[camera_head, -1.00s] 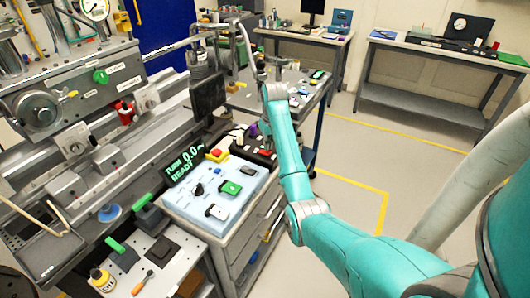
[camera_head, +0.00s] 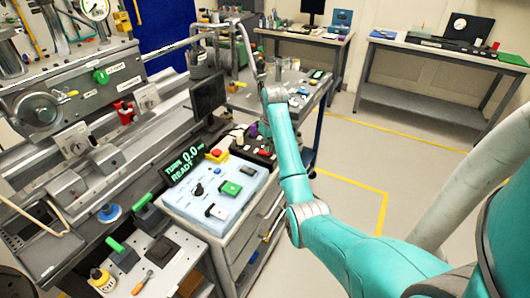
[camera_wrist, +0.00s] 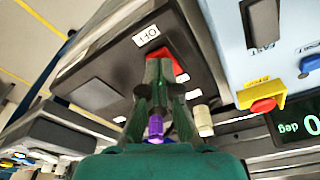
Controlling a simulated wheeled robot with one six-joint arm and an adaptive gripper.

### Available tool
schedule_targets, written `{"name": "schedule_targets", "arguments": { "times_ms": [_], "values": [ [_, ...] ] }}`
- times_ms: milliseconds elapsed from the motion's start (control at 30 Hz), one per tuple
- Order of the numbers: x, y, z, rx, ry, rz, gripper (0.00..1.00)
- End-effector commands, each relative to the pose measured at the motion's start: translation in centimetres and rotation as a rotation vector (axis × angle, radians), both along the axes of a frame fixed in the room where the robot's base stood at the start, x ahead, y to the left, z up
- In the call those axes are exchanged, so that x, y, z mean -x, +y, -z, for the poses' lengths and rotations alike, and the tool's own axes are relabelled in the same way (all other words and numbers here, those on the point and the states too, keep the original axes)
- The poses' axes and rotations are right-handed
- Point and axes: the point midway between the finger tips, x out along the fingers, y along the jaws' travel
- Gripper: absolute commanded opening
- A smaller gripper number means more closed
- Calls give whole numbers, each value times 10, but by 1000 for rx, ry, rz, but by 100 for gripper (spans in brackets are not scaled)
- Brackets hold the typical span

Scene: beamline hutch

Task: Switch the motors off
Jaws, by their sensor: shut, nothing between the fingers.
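A black switch box (camera_wrist: 105,60) fills the left and middle of the wrist view. It has a white label reading OFF (camera_wrist: 146,36), seen upside down, and a red button or rocker (camera_wrist: 180,72) beside it. My gripper (camera_wrist: 160,68) is shut and empty, with its fingertips in front of the red part and hiding some of it. I cannot tell whether they touch it. A dark grey flat rocker or pad (camera_wrist: 92,95) lies further left on the box. In the head view the box (camera_head: 262,160) sits behind the pale blue panel, and my arm covers part of it.
The pale blue panel (camera_head: 178,202) carries a green switch (camera_head: 230,188), a black knob and a red stop button on yellow (camera_head: 217,155). A display (camera_head: 184,165) reads READY. A white-topped peg (camera_wrist: 203,120) and a purple item (camera_wrist: 156,127) are close to my fingers.

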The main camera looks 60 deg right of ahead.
Motion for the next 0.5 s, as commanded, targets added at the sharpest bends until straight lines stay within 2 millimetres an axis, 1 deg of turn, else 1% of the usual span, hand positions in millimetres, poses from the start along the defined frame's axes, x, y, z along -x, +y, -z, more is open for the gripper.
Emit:
{"name": "schedule_targets", "arguments": {
  "times_ms": [500],
  "values": [
    [0, 0, 7, 0, 0, 0, 0]
  ]
}}
